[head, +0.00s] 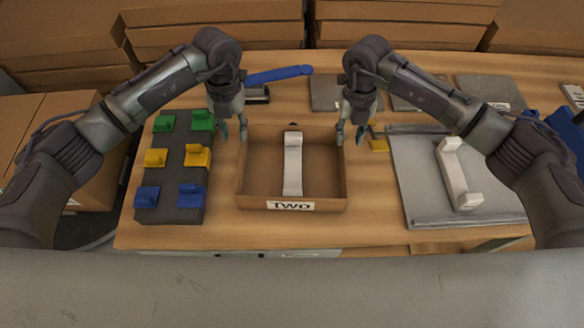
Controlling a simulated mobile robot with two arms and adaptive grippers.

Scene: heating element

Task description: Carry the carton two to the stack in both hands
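The carton two (262,203) is an open brown box on the wooden table, with a "Two" label on its front wall. A white bracket-like part (293,165) lies inside it. My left gripper (232,131) is at the box's back left corner, fingers pointing down and apart. My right gripper (350,134) is at the back right corner, also with fingers apart. Neither visibly grips a wall; contact cannot be told. Stacks of brown cartons stand behind the table, one at back centre (215,22); which is the task's stack is unclear.
A dark block with green, yellow and blue clips (172,180) stands left of the carton. A grey tray (415,200) with another white part (455,175) lies right. A blue-handled tool (278,75) and grey plates (332,92) lie behind. More cartons (95,185) stand at left.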

